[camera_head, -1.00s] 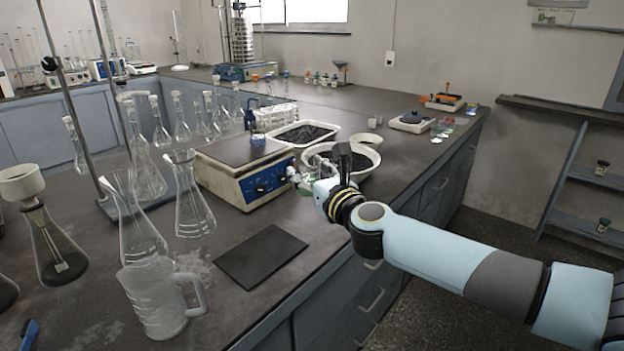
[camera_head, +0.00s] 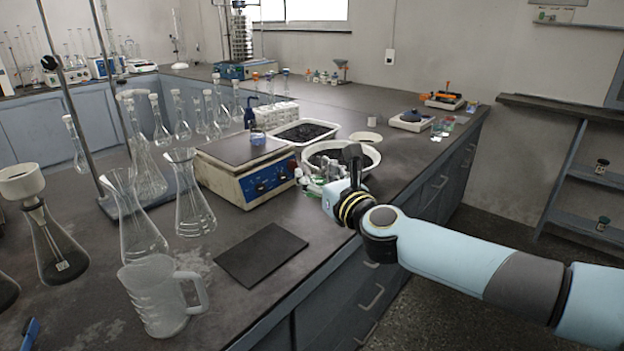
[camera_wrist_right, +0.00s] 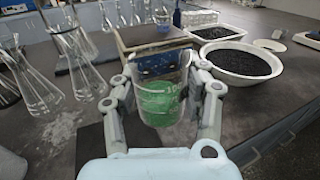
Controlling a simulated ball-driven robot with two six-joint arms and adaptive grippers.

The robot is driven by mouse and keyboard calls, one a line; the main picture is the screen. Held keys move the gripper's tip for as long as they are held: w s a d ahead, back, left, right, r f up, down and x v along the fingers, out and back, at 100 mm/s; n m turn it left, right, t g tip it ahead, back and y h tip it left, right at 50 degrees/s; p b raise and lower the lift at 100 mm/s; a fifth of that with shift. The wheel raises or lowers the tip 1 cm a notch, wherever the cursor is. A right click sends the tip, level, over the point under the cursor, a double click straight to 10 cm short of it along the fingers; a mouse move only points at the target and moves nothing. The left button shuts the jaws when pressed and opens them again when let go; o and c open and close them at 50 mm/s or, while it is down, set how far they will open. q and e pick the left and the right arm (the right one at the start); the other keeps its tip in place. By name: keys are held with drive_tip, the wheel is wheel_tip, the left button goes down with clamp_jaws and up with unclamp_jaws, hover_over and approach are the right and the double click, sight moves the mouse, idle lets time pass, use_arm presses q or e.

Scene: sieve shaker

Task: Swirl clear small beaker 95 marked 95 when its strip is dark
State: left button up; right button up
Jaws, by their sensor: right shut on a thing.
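The beaker looks upright and roughly level. I cannot read a 95 on it, and I cannot make out a strip or its shade. In the head view, the beaker is small and partly hidden by the gripper. My left gripper is not in view.
A bowl of dark grains (camera_head: 375,160) and a similar tray (camera_head: 326,140) lie behind. A dark mat (camera_head: 261,256) and glass flasks (camera_head: 188,195) are nearer.

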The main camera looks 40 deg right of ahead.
drive_tip(key=shift+w, duration=0.55)
drive_tip(key=shift+r, duration=0.15)
wheel_tip(320, 180, up, 5)
drive_tip(key=p, duration=0.5)
